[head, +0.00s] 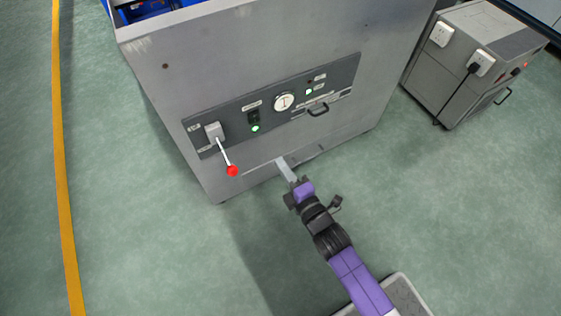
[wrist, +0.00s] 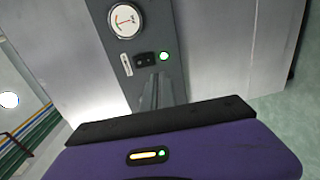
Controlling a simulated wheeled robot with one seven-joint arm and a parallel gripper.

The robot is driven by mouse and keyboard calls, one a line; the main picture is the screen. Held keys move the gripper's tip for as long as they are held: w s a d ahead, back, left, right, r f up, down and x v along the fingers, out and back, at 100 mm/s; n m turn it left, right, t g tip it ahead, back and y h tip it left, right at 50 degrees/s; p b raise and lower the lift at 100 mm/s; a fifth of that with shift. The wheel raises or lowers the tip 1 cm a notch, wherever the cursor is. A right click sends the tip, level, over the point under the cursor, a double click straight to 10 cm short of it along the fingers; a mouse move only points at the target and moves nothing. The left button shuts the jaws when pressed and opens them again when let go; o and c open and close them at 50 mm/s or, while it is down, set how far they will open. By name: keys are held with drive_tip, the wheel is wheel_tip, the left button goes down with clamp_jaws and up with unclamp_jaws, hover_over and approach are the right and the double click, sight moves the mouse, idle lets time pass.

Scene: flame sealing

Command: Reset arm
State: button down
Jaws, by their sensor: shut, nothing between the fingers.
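My arm reaches up from the lower right in the head view, in purple and black. My gripper (head: 284,166) is shut and empty, its pale fingers pointing at the lower front of a grey metal cabinet (head: 300,45). It is in front of the panel's lower edge; I cannot tell whether it touches the cabinet. In the wrist view the purple gripper body fills the bottom, with the shut fingers (wrist: 152,92) beyond it, before the dark panel.
The dark control panel (head: 345,83) carries a red-knobbed lever (head: 232,170), tilted down to the right, a round gauge (head: 283,102), lit green lights and a handle (head: 318,110). A smaller grey unit (head: 455,85) stands right. Green floor is open on the left, beside a yellow line (head: 62,150).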

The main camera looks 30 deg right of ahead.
idle(0.4)
drive_tip(key=s+r+m+g, duration=0.1)
drive_tip(key=s+r+m, duration=0.5)
drive_tip(key=s, duration=0.4)
drive_tip(key=s+r+m, duration=0.6)
drive_tip(key=s, duration=0.5)
drive_tip(key=s+r+m+g, duration=0.1)
drive_tip(key=s+r+m, duration=0.5)
drive_tip(key=s, duration=0.4)
wheel_tip(320, 180, up, 22)
drive_tip(key=p, duration=2.2)
drive_tip(key=shift+s, duration=0.3)
drive_tip(key=shift+a, duration=0.1)
